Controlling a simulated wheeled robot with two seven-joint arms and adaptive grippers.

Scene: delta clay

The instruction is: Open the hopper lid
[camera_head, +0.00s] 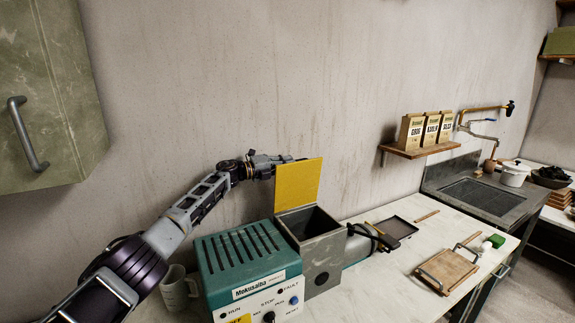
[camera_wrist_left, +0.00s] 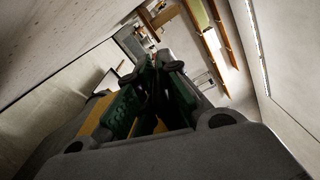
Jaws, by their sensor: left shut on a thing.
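The hopper lid (camera_head: 298,184) is a yellow square plate standing upright at the back of the grey hopper (camera_head: 322,259). The hopper's mouth is uncovered and dark inside. It joins a teal machine (camera_head: 240,256) with a white control panel. My left gripper (camera_head: 284,163) is at the lid's upper left edge and is shut on it. In the left wrist view, my gripper fingers (camera_wrist_left: 153,95) fill the middle, with yellow showing beside them; the exact grip is dark and hard to see. My right gripper is not in view.
A white jug (camera_head: 178,288) stands left of the machine. A tray (camera_head: 395,227) and a wooden board with handles (camera_head: 447,270) lie on the worktop to the right. A shelf (camera_head: 420,150) with several boxes hangs on the wall. A sink (camera_head: 490,196) is farther right.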

